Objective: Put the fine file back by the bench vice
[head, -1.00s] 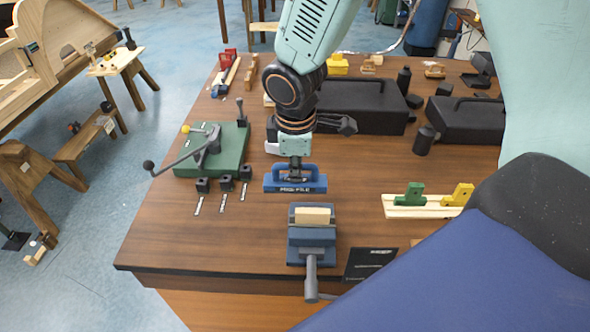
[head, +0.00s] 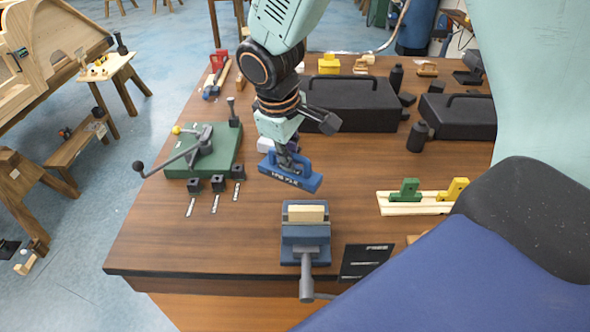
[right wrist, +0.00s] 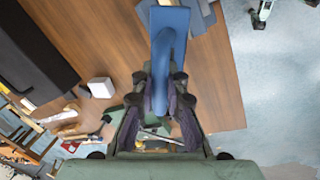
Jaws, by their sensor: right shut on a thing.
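The fine file (head: 289,178) is a blue block with a loop handle and white lettering on its side. My right gripper (head: 290,153) is shut on its handle and holds it behind the bench vice, its right end tilted lower in the picture. In the right wrist view the blue file (right wrist: 170,25) extends up from between the dark fingers of the gripper (right wrist: 160,90). The blue-grey bench vice (head: 305,240) stands near the table's front edge, with a pale wood block between its jaws. My left gripper is not in view.
A dark lettered plate (head: 366,262) lies right of the vice. A green bending tool (head: 205,155) stands at left. A pale rail (head: 415,205) with green and yellow blocks lies at right. Black cases (head: 350,105) stand behind. The wood between vice and rail is clear.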

